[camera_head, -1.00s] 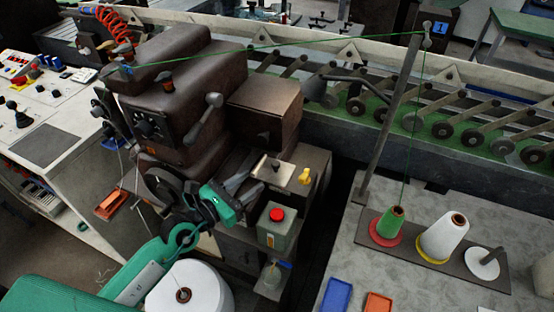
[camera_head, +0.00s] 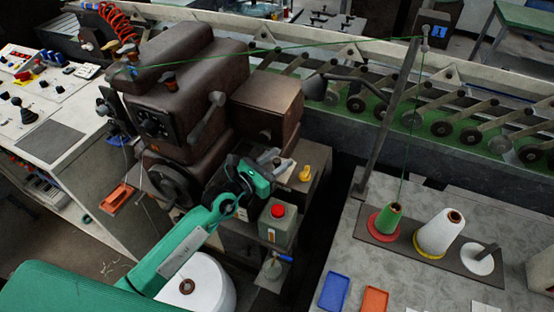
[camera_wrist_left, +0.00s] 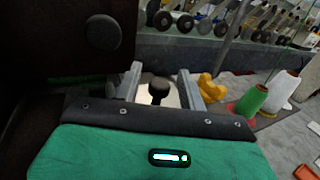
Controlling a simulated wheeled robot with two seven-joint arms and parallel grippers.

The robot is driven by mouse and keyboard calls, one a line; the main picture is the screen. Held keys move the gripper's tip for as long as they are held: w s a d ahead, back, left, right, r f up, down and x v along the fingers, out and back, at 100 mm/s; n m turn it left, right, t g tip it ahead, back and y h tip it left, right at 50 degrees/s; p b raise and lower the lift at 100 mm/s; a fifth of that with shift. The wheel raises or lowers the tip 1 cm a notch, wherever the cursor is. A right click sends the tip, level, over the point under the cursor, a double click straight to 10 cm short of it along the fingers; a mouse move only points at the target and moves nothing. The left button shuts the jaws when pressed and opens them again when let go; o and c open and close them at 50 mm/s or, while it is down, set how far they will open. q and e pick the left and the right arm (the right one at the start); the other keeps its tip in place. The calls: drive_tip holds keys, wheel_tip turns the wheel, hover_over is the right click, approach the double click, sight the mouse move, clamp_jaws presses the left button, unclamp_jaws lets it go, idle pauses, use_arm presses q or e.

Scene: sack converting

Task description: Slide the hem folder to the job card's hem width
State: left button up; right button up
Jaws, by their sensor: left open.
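My left gripper (camera_head: 275,162) reaches over the metal plate on the right side of the brown sewing head (camera_head: 190,85); it also shows in the left wrist view (camera_wrist_left: 159,88). Its two grey fingers are apart. A dark round knob (camera_wrist_left: 158,91) on a pale plate, which looks like the hem folder, sits between the fingers in the wrist view, and I see no clear contact. In the head view the gripper mostly hides this knob. A yellow knob (camera_head: 305,174) stands just right of the gripper; it also shows in the wrist view (camera_wrist_left: 211,88). I cannot make out a job card or scale. My right gripper is not in view.
A box with a red button (camera_head: 278,211) stands just in front of the gripper. A white thread cone (camera_head: 190,287) is below my left arm. Green (camera_head: 388,220) and white (camera_head: 440,234) cones and blue and orange trays are on the right table. A conveyor runs behind.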

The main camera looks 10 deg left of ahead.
use_arm(q)
clamp_jaws()
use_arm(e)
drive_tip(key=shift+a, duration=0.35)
use_arm(q)
drive_tip(key=shift+w+a+b, duration=0.15)
drive_tip(key=shift+a+b, duration=0.15)
drive_tip(key=shift+a, duration=0.45)
unclamp_jaws()
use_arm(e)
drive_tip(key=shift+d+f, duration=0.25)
use_arm(q)
drive_tip(key=b+v, duration=0.3)
drive_tip(key=v, duration=0.9)
drive_tip(key=shift+s+a+f, duration=0.1)
drive_tip(key=shift+s, duration=0.1)
drive_tip(key=shift+s+a+b, duration=0.35)
drive_tip(key=shift+s, duration=0.2)
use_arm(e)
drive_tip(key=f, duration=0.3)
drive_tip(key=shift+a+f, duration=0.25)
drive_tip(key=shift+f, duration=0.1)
